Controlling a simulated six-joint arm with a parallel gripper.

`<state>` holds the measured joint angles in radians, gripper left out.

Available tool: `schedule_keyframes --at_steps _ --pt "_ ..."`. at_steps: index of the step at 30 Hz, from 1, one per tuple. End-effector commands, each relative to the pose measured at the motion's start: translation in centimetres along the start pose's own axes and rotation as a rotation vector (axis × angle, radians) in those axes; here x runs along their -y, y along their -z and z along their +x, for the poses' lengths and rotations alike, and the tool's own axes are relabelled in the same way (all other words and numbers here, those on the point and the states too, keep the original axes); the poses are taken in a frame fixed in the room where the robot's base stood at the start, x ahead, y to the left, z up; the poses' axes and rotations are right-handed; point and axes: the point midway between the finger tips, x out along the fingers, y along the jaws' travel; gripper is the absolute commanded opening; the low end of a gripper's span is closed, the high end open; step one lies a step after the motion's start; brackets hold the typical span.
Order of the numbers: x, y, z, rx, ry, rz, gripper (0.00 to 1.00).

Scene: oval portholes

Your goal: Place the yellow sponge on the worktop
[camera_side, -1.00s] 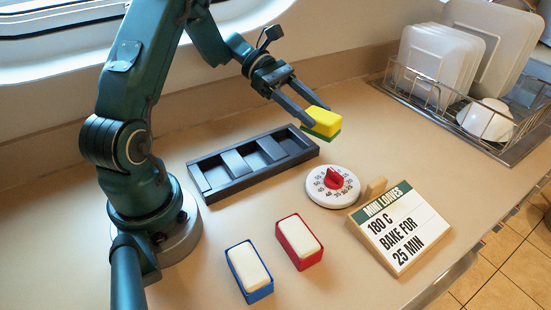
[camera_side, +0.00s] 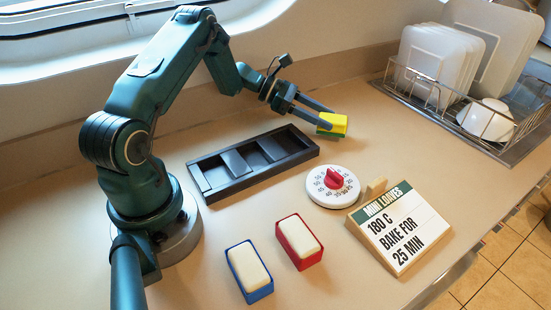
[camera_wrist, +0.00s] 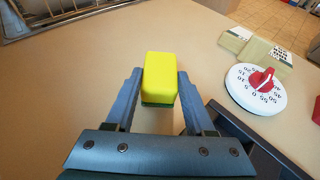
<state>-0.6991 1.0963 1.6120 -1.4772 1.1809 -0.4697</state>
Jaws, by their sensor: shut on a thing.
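The yellow sponge (camera_side: 333,122), with a green underside, is between the fingers of my gripper (camera_side: 325,118). In the wrist view the sponge (camera_wrist: 160,78) sits between the two finger tips of my gripper (camera_wrist: 158,88), which is shut on it. The sponge is close above the tan worktop (camera_side: 385,130), beyond the right end of the dark tray. I cannot tell whether its underside touches the worktop.
A dark compartment tray (camera_side: 205,176) lies left of the sponge. A white timer with a red knob (camera_side: 333,187) and a recipe sign (camera_side: 400,230) stand in front. Blue (camera_side: 249,270) and red (camera_side: 299,242) boxes hold pale blocks. A dish rack (camera_side: 470,110) is at the right.

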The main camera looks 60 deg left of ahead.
Motion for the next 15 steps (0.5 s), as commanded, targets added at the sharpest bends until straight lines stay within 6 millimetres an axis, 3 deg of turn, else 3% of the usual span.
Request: schedule_keyframes --at_steps 4,15 --pt "0.05 1.30 0.55 0.000 0.001 0.000 0.00" --pt "0.04 1.59 0.66 0.000 0.001 0.001 0.00"
